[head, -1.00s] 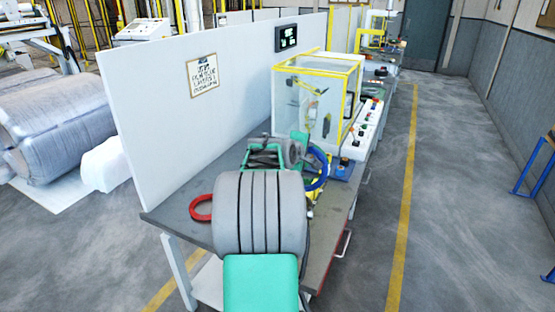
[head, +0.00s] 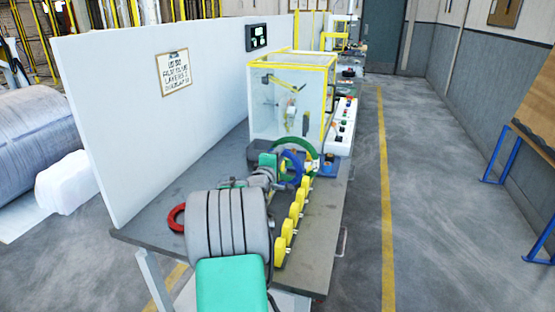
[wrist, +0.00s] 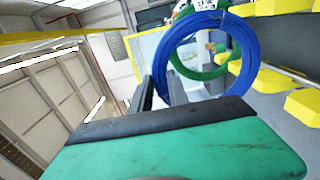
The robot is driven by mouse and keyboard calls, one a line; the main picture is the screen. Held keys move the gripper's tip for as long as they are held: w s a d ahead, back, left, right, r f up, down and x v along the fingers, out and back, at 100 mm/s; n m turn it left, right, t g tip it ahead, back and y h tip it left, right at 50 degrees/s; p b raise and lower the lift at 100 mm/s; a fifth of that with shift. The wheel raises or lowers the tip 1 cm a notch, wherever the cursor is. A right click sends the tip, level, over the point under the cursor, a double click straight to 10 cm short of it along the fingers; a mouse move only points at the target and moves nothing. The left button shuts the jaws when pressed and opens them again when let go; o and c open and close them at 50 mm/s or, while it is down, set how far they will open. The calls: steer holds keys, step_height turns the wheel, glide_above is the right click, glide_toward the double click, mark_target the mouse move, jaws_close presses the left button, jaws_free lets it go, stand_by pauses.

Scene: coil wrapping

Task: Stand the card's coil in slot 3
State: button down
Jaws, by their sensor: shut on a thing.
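My gripper (wrist: 162,90) is shut on the blue coil (wrist: 160,62), whose rim passes between the two dark fingers. The coil is held up on edge, and in the head view the blue coil (head: 291,181) shows just beyond the wrist, over the far end of the yellow blocks. A row of yellow blocks (head: 295,211), seemingly the slot rack, runs along the bench; no slot numbers are readable. It also shows at the right of the wrist view (wrist: 309,103). The card (head: 178,76) hangs on the white panel; its small text is not clearly legible.
A green coil (head: 311,151) stands behind the blue one, close to it. A red coil (head: 176,219) lies at the bench's left edge, partly behind my arm. A yellow-framed clear cabinet (head: 290,95) and button panel (head: 344,120) stand farther back. The bench's right strip is bare.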

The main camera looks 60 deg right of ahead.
steer(key=shift+a+r, duration=0.1)
steer(key=shift+r, duration=0.1)
step_height(320, 180, down, 9)
steer(key=b, duration=0.7)
steer(key=shift+s+f+b, duration=0.1)
steer(key=shift+f+b, duration=0.4)
steer(key=shift+f, duration=0.2)
stand_by(0.5)
steer(key=c, duration=1.2)
jaws_free()
steer(key=shift+c, duration=0.2)
steer(key=shift+o, duration=0.3)
steer(key=shift+f, duration=0.15)
steer(key=s+a, duration=0.1)
steer(key=a, duration=0.6)
steer(key=shift+a, duration=0.35)
steer(key=shift+s, duration=0.1)
